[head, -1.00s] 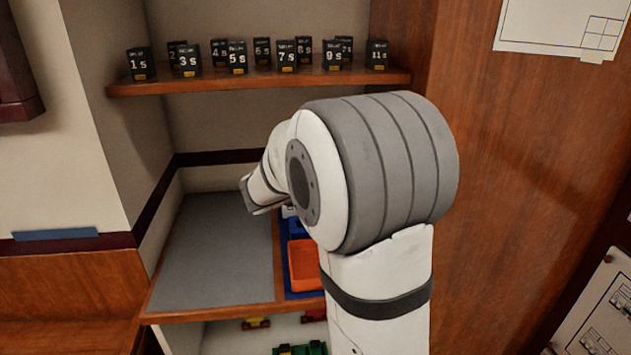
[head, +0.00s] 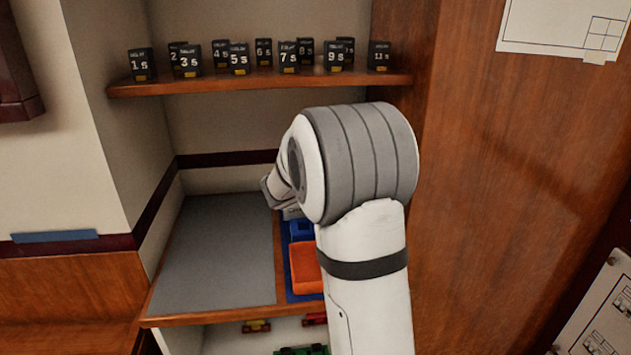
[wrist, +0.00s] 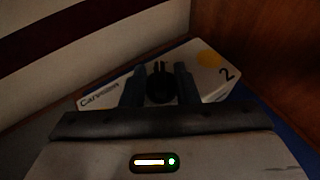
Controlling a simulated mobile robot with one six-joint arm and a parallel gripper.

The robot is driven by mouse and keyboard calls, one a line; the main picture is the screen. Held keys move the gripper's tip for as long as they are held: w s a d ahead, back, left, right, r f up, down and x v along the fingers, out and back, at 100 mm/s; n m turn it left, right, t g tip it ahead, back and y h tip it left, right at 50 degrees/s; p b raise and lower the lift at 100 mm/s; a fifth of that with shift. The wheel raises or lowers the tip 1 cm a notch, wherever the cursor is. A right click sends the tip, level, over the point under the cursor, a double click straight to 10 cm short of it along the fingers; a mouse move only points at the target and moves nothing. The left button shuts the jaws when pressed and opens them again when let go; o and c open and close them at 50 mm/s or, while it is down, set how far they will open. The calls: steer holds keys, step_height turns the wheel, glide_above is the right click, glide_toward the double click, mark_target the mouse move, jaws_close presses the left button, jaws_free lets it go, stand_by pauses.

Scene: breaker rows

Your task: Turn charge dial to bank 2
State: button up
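The charge dial (wrist: 160,84) is a black round knob with a raised ridge, on a white panel (wrist: 210,88) in the wrist view. The panel has dark lettering at its left, a "2" at its right end and a yellow-orange spot near the 2. My gripper (wrist: 160,82) is open, its two dark fingers apart on either side of the dial. Whether the fingers touch the dial cannot be told. In the head view my arm hides the gripper and the dial; only a small pale part of the panel (head: 292,213) shows.
An orange bin (head: 305,268) on a blue base stands at the front of the shelf. A grey mat (head: 215,255) to its left is clear. The upper shelf (head: 260,82) holds several numbered black blocks. A wooden side wall (head: 480,200) rises on the right.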

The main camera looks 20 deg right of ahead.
jaws_close()
steer(key=shift+p, duration=0.35)
steer(key=shift+w+a+r+m+g+h+p, duration=0.1)
steer(key=shift+m+g+h+p, duration=0.25)
steer(key=shift+m+g+p, duration=0.15)
steer(key=shift+w+a+r+m+g+h+p, duration=0.1)
steer(key=shift+m+g+h+p, duration=0.3)
steer(key=shift+m+p, duration=0.15)
steer(key=m+g+h+p, duration=0.1)
steer(key=m+g+p, duration=0.2)
steer(key=p, duration=0.1)
steer(key=shift+w+g, duration=0.15)
steer(key=shift+g, duration=0.25)
steer(key=m+g+p, duration=0.1)
steer(key=m+g, duration=0.1)
steer(key=m+g+h+p, duration=0.1)
steer(key=p, duration=0.1)
steer(key=shift+w+m+g, duration=0.2)
steer(key=shift+m+g, duration=0.15)
steer(key=shift+g, duration=0.05)
steer(key=shift+w+f+m+g+y+p, duration=0.1)
steer(key=shift+m+g+y+p, duration=0.05)
steer(key=shift+m+g+p, duration=0.7)
steer(key=shift+w+f+m+g+y+p, duration=0.1)
steer(key=shift+m+g+p, duration=0.55)
steer(key=shift+g, duration=0.3)
steer(key=shift+s, duration=0.1)
